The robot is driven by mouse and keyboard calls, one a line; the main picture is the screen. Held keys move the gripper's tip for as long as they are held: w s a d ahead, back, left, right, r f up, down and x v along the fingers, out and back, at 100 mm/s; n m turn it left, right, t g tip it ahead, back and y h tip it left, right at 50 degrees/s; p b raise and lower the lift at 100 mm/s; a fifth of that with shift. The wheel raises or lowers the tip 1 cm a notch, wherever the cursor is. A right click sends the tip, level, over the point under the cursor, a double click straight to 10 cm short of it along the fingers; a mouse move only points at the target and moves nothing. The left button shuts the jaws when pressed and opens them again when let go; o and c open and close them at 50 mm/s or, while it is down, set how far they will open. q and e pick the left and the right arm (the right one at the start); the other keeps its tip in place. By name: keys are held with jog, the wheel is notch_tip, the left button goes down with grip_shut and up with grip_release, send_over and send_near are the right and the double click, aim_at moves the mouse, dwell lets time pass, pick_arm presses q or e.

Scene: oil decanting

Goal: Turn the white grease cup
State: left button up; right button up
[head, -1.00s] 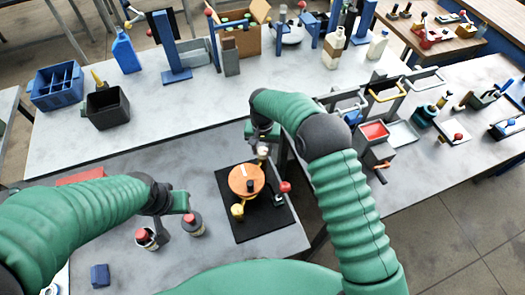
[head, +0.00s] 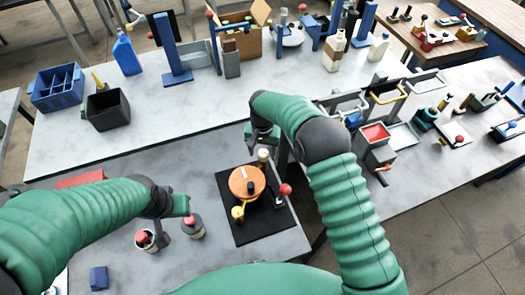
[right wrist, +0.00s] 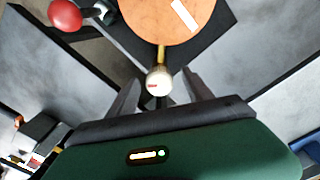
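The white grease cup (head: 263,155) stands at the far edge of the orange disc (head: 247,182), on the black mat. In the right wrist view the cup (right wrist: 159,82) is a pale round top on a brass stem, with a small red mark. My right gripper (head: 263,137) is just behind the cup. Its two fingers (right wrist: 161,76) are spread on either side of the cup, with gaps, so it is open and empty. My left gripper (head: 184,208) is by a red-topped jar (head: 194,229); its fingers are not clear.
A red ball knob (head: 285,189) stands right of the disc, and a yellow fitting (head: 238,212) at its near left. Another red-topped jar (head: 145,240) and a blue block (head: 99,278) are at left. Bare grey tabletop (head: 165,170) lies left of the mat.

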aim_at(262, 153)
jog(key=shift+r, duration=0.3)
pick_arm(q)
jog(key=b+x, duration=0.3)
jog(key=shift+s+f, duration=0.15)
jog(key=shift+s, duration=0.2)
pick_arm(e)
notch_tip(262, 153, up, 16)
jog(key=shift+r, duration=0.1)
pick_arm(q)
jog(key=b+x, duration=0.2)
jog(key=s+b+x, duration=0.1)
jog(key=b+x, duration=0.1)
jog(key=b, duration=0.1)
jog(key=shift+w+f, duration=0.1)
jog(key=shift+f, duration=0.4)
pick_arm(e)
jog(key=s+d+f+n+t, duration=0.1)
jog(key=s+d+f, duration=0.3)
jog(key=s, duration=0.4)
jog(key=s+d+f+n, duration=0.1)
jog(key=s+d+f, duration=0.4)
jog(key=s, duration=0.3)
jog(key=s+d+f+n+t, duration=0.1)
jog(key=s+d+f, duration=0.3)
jog(key=s, duration=0.4)
jog(key=shift+s+d+f+t, duration=0.2)
jog(key=shift+d+t, duration=0.1)
jog(key=shift+d, duration=0.6)
